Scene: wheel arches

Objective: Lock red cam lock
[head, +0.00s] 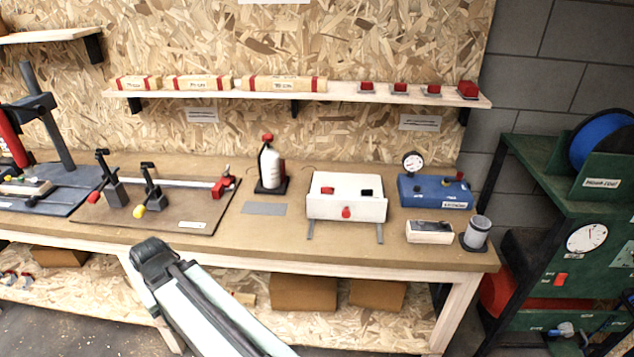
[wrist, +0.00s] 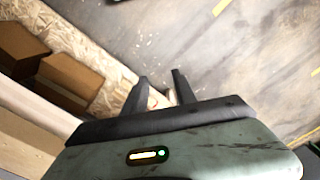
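A white box (head: 347,202) stands on the workbench right of centre. A round red knob (head: 346,212) on its front face looks like the cam lock; its turn position is too small to read. A red block (head: 327,190) and a black block (head: 367,192) sit on top of the box. My gripper (wrist: 160,76) shows in the wrist view with its two dark fingers apart and nothing clearly held. It is away from the box, facing the floor and low shelf. In the head view my arm shows at lower left, and the fingers cannot be made out.
The workbench (head: 270,245) carries a white bottle (head: 270,166), a blue gauge unit (head: 435,192), a pale block (head: 429,232), a grey canister (head: 477,232) and clamps on a brown board (head: 170,222). Cardboard boxes (head: 303,292) lie below. A green rack (head: 570,200) stands right.

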